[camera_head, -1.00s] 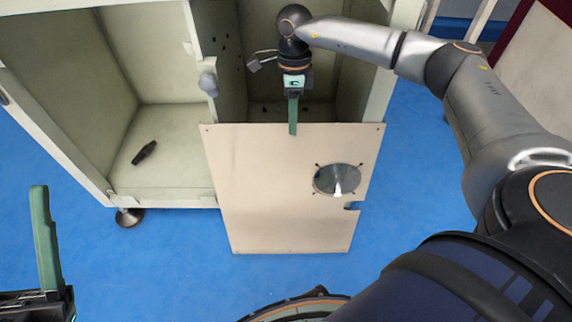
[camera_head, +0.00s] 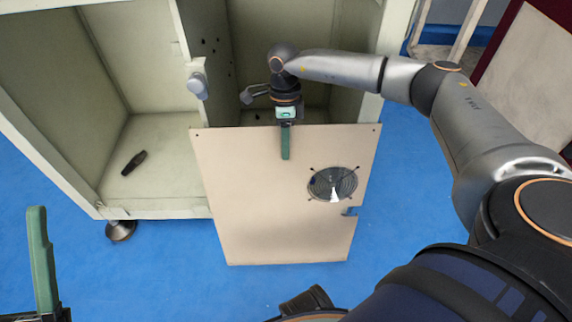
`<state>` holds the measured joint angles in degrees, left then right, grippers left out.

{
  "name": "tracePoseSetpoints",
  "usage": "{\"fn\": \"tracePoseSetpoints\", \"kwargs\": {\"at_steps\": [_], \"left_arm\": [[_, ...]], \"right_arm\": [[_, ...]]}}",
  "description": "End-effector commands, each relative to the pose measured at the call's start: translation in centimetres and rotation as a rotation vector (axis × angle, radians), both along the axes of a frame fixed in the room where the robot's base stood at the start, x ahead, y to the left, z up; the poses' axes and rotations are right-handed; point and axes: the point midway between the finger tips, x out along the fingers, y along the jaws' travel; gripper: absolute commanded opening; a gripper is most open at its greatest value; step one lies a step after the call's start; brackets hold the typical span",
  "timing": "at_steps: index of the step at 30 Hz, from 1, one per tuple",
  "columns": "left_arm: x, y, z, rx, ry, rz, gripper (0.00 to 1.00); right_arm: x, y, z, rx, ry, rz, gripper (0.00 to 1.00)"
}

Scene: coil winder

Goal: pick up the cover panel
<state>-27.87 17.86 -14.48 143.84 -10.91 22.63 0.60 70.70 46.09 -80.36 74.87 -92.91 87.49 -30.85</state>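The cover panel (camera_head: 265,205) is a flat beige sheet leaning upright at the cabinet's front. It has a round fan grille (camera_head: 333,184) right of centre and a small notch in its right edge. My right gripper (camera_head: 286,145) points down at the panel's top edge, with one green finger overlapping its front face. The other finger is hidden, so I cannot tell whether they are closed on the sheet. My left gripper (camera_head: 41,235) is at the lower left, away from the panel. One green finger shows with nothing beside it; the other is out of frame.
The pale cabinet (camera_head: 160,205) stands open behind the panel, with a dark tool-like object (camera_head: 139,161) on its left floor. A knob (camera_head: 198,85) sticks out above the panel's left corner. Blue floor (camera_head: 170,275) is clear left of the panel.

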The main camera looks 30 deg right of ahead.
Motion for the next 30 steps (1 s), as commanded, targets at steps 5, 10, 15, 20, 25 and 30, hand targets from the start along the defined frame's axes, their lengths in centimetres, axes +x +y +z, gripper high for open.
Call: {"fn": "tracePoseSetpoints", "kwargs": {"at_steps": [5, 10, 15, 20, 25, 30], "left_arm": [[0.0, 0.0, 0.0, 0.0, 0.0, 0.0, 0.5], [0.0, 0.0, 0.0, 0.0, 0.0, 0.0, 0.5], [0.01, 0.0, -0.01, 0.0, 0.001, 0.0, 0.5], [0.01, 0.0, -0.01, -0.001, 0.001, 0.0, 0.5], [0.01, 0.0, -0.01, -0.001, 0.001, 0.0, 0.5], [0.01, 0.0, -0.01, -0.001, 0.001, 0.0, 0.5]], "right_arm": [[0.01, -0.02, 0.03, 0.0, 0.0, -0.001, 0.12], [0.02, -0.02, 0.04, 0.0, 0.0, -0.001, 0.0], [0.01, -0.02, 0.04, 0.0, 0.0, -0.001, 0.0], [0.02, -0.02, 0.04, 0.0, 0.0, -0.001, 0.0], [0.02, -0.02, 0.05, 0.0, 0.0, -0.001, 0.0], [0.02, -0.02, 0.05, 0.001, 0.0, -0.001, 0.0]]}}
